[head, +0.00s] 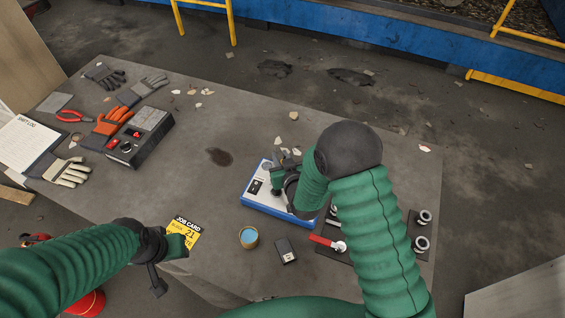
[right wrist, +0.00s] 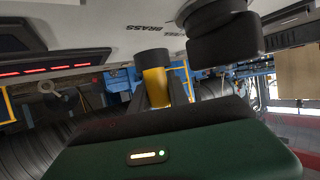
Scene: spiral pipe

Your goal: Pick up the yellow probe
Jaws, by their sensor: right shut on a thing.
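The yellow probe (right wrist: 155,88) shows in the right wrist view as a short yellow cylinder with a dark grey top. It stands between the fingers of my right gripper (right wrist: 158,92), which is shut on it. In the head view my right gripper (head: 278,178) is over the blue and white instrument (head: 262,212); the probe is hidden there. A pale panel marked "BRASS" (right wrist: 150,30) is close by in the wrist view. My left gripper (head: 170,262) is beside the yellow job card (head: 187,231); its finger opening is unclear.
A tin (head: 248,237), a small dark device (head: 285,251) and a red-handled valve (head: 328,243) lie near the table's front. Gloves, red pliers (head: 75,116) and a grey box (head: 142,135) lie at left. The table's middle is mostly clear.

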